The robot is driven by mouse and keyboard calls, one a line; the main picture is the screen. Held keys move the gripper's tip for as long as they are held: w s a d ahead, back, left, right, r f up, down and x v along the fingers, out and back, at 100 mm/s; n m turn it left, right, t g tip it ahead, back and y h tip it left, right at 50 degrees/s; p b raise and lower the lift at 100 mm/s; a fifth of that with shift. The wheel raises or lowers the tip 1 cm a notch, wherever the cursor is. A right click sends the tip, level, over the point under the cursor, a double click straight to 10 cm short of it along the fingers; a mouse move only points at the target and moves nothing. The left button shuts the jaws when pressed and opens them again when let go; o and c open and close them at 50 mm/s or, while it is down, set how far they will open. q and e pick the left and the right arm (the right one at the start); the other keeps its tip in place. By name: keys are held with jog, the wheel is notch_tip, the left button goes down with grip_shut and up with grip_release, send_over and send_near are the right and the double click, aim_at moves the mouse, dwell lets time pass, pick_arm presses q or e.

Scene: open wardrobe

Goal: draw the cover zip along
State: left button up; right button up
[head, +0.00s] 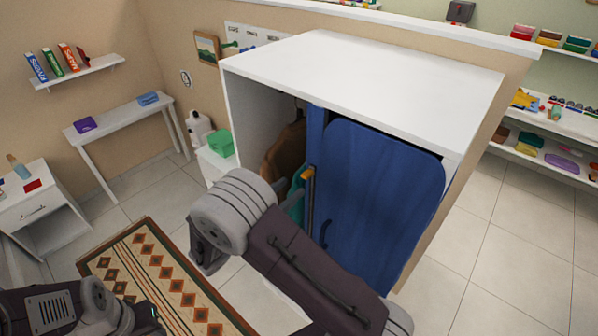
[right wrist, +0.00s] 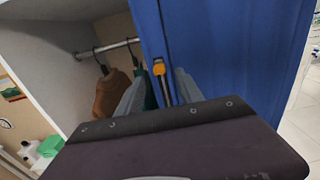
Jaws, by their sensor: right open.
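A blue cover (head: 375,195) hangs over the right part of the wardrobe's open front; its left edge stands open.
A patterned rug (head: 150,262), narrow table (head: 120,117) and drawer unit (head: 38,207) lie left. The right floor is clear.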

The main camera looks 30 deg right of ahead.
aim_at(303, 177)
jog(key=p+x, duration=0.2)
jog(key=x, duration=0.4)
jog(key=shift+w+d+p, duration=0.25)
jog(key=shift+w+p, duration=0.1)
jog(key=shift+s, duration=0.15)
jog(key=shift+c, duration=0.6)
grip_shut()
